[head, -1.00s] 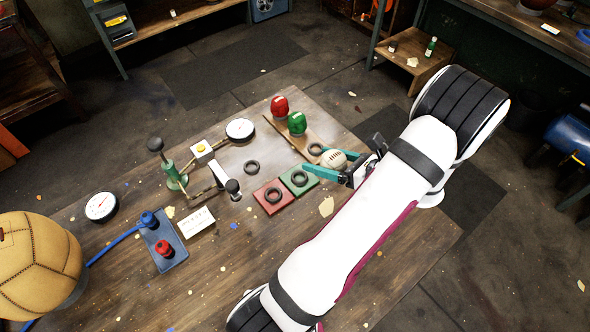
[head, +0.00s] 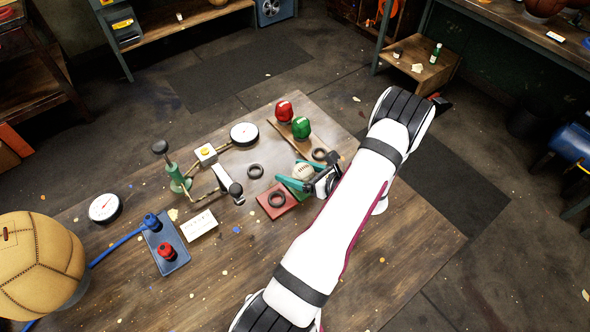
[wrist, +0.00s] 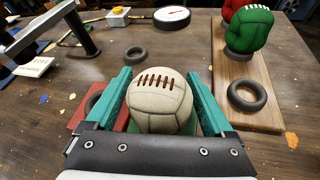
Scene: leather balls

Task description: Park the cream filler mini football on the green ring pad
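The cream filler mini football (head: 303,171), pale with dark red lacing, sits between the teal fingers of my gripper (head: 300,180). In the wrist view the football (wrist: 158,105) has a finger of my gripper (wrist: 158,76) close against each side, and the gripper looks shut on it. The green ring pad is mostly hidden under the football and fingers; a bit of green (wrist: 205,130) shows beneath the ball in the wrist view. The football is over this pad; I cannot tell whether it touches the pad's ring.
A red pad with a dark ring (head: 276,200) lies just left of my gripper. A loose ring (head: 255,171) lies beyond it. A wooden board (wrist: 245,95) holds a red ball (head: 284,111), a green ball (head: 301,128) and an empty ring (head: 320,154). A lever stand (head: 175,175) is farther left.

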